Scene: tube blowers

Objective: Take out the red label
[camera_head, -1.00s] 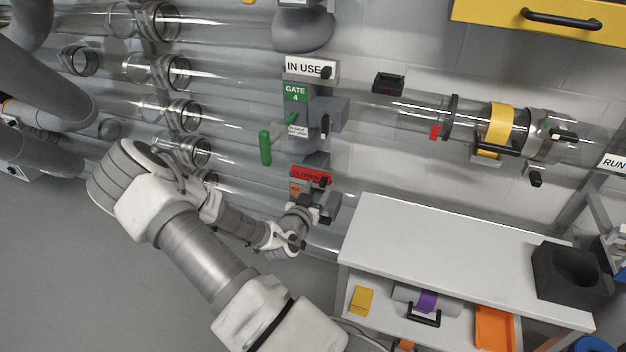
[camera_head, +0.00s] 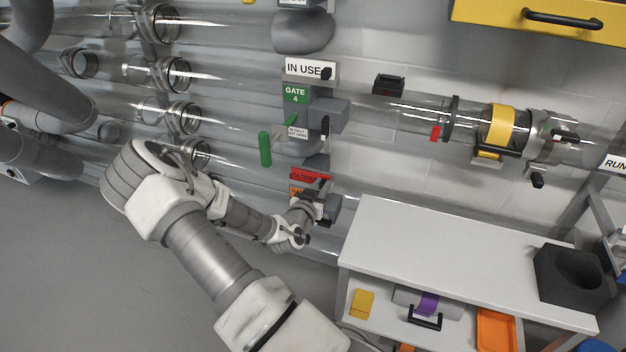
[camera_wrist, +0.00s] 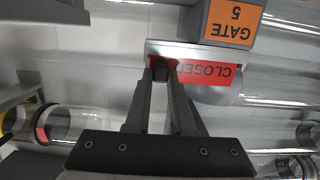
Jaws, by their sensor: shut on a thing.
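The red label (camera_head: 303,175), marked CLOSED, is at the lower end of the gate column in the head view. In the wrist view it appears upside down as a red plate (camera_wrist: 218,74) next to a pale holder edge (camera_wrist: 200,52). My gripper (camera_wrist: 164,72) is shut at the label's left end in that view, on what looks like its dark tab. The fingers hide that end. In the head view my gripper (camera_head: 323,192) is just below the label's right end. I cannot tell whether the label is still inside its holder.
Above are a green GATE 4 sign (camera_head: 295,94), a green handle (camera_head: 265,149) and a white IN USE label (camera_head: 303,68). Clear tubes run past the column. A white bench (camera_head: 450,235) stands at the lower right.

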